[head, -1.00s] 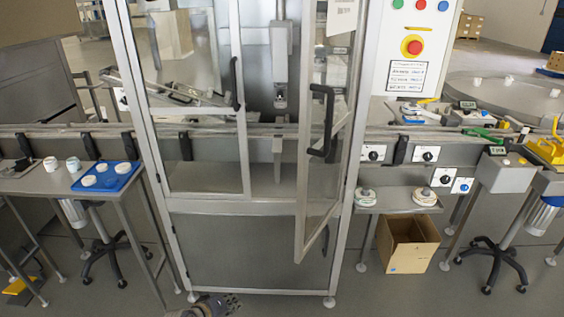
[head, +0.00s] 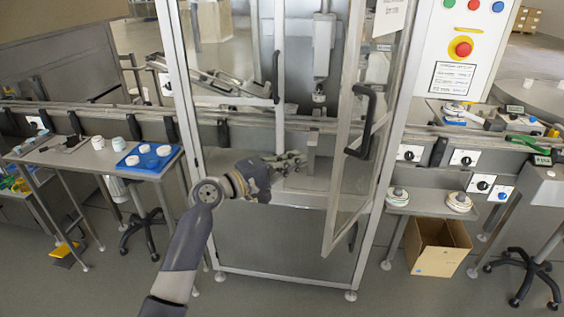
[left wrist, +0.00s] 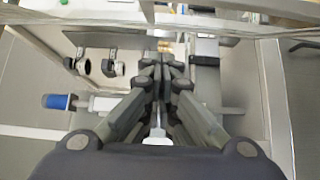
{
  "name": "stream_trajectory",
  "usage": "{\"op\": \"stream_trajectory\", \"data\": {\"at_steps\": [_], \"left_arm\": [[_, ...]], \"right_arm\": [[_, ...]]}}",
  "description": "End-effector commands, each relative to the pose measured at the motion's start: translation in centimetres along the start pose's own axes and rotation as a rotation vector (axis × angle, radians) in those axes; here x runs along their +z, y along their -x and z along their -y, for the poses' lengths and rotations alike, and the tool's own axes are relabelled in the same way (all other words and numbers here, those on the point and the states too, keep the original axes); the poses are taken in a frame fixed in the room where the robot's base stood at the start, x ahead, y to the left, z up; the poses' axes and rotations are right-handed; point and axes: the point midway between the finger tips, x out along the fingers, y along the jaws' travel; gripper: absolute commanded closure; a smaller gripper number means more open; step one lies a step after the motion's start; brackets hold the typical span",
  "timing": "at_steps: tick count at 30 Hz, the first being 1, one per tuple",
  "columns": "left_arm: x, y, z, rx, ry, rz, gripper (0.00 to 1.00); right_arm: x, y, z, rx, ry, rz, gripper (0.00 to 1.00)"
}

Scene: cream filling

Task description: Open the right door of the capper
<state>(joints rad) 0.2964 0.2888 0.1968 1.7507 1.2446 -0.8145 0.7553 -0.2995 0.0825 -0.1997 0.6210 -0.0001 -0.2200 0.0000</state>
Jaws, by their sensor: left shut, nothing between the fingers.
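The capper (head: 270,240) is a metal-framed cabinet with two glazed doors. Its right door (head: 352,190) is ajar, its free edge swung out towards me, with a black handle (head: 362,120) on it. The left door (head: 222,110) looks closed and has a black handle (head: 276,77). My left gripper (head: 297,161) is shut and empty. It appears in the gap left of the right door's free edge, below handle height; its depth is unclear. Its closed fingers also show in the left wrist view (left wrist: 165,68). My right gripper is out of view.
A conveyor (head: 80,112) runs along both sides of the capper. A blue tray (head: 130,163) with white lids stands on the left table. A small shelf (head: 412,207) and cardboard box (head: 437,245) are at right. Open floor lies in front.

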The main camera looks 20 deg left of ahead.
Motion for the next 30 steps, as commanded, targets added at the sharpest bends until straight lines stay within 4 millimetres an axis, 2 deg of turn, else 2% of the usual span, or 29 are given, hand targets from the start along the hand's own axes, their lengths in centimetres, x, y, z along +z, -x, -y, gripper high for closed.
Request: {"op": "stream_trajectory", "data": {"at_steps": [3, 5, 6, 9, 15, 30], "left_arm": [[0.0, -2.7, -0.3, 0.001, 0.002, 0.000, 1.00], [0.0, -3.8, -0.3, 0.000, 0.002, 0.000, 1.00], [0.7, -4.0, -0.3, 0.000, 0.002, 0.002, 1.00], [2.3, -4.2, -0.3, -0.001, 0.001, 0.001, 1.00], [3.7, -4.5, 0.0, -0.001, -0.001, -0.002, 1.00], [3.9, -4.5, 0.0, -0.002, -0.001, -0.013, 1.00]], "right_arm": [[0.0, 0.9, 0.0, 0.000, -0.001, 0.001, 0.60], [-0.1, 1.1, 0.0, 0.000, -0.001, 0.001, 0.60], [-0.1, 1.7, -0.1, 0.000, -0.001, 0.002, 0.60], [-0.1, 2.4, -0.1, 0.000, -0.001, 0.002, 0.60], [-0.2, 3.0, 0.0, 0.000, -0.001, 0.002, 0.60], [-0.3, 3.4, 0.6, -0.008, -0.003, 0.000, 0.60]]}}
